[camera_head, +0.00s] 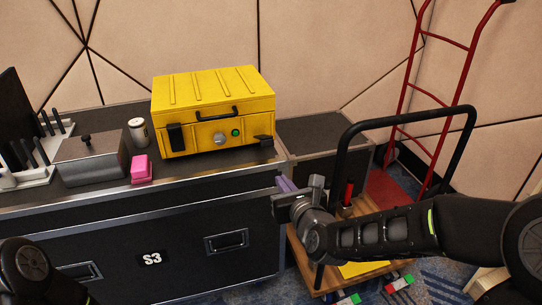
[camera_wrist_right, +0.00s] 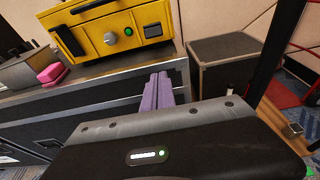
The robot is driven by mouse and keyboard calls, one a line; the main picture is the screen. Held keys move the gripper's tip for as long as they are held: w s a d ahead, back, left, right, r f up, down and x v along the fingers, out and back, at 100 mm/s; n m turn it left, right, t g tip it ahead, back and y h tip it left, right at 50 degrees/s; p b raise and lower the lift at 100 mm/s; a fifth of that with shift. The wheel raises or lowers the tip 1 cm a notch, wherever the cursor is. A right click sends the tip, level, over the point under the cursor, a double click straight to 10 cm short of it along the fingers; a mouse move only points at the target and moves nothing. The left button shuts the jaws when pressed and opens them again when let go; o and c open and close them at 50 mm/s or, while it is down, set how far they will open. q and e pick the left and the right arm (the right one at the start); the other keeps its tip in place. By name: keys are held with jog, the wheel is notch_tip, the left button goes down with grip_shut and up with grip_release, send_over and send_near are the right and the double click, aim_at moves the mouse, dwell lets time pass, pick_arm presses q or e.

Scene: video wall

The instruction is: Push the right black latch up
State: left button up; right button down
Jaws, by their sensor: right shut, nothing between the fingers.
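A yellow case (camera_head: 213,105) stands on a black flight case; it is also at the top of the right wrist view (camera_wrist_right: 110,32). Its left black latch (camera_head: 176,137) stands upright against the front. Its right black latch (camera_head: 264,140) is low at the front's right corner and seems to stick outward; it also shows in the wrist view (camera_wrist_right: 152,31). My right gripper (camera_head: 285,184) has purple fingers, shut and empty, below and right of the right latch, apart from it. The fingers also show in the wrist view (camera_wrist_right: 158,90). My left gripper is out of view.
The flight case (camera_head: 120,248) has a metal edge below the yellow case. A pink block (camera_head: 141,169), a can (camera_head: 138,131) and a metal box (camera_head: 92,160) stand left. A black-handled cart (camera_head: 400,120) and red hand truck (camera_head: 465,85) stand right.

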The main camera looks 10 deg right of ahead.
aim_at(263, 141)
jog(key=w+r, duration=0.1)
jog(key=w, duration=0.9)
jog(key=shift+a+r+p, duration=0.25)
jog(key=shift+a+p, duration=0.05)
